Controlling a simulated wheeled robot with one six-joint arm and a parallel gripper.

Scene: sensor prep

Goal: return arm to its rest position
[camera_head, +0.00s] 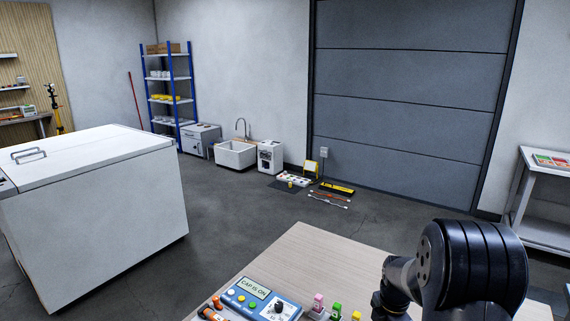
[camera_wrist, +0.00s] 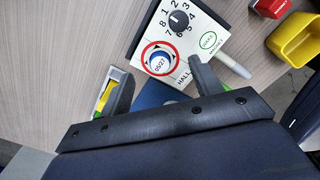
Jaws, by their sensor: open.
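My gripper (camera_wrist: 165,95) is in the wrist view, with its two dark fingers spread apart and nothing between them. It is over a light wooden table (camera_wrist: 60,40). Beyond the fingertips is a white panel (camera_wrist: 208,35) with a numbered dial (camera_wrist: 179,21) and a red ring around a blue, labelled round piece (camera_wrist: 159,61). In the head view my dark arm is at the lower right, over the table (camera_head: 310,250); the gripper itself is out of that frame.
A blue device (camera_head: 262,298) with a display reading "CAP IS ON" stands on the table, with several small coloured items beside it. A yellow bin (camera_wrist: 293,40) and a red block (camera_wrist: 268,6) are at the wrist view's upper right. A white chest (camera_head: 100,220) stands left; open floor lies beyond.

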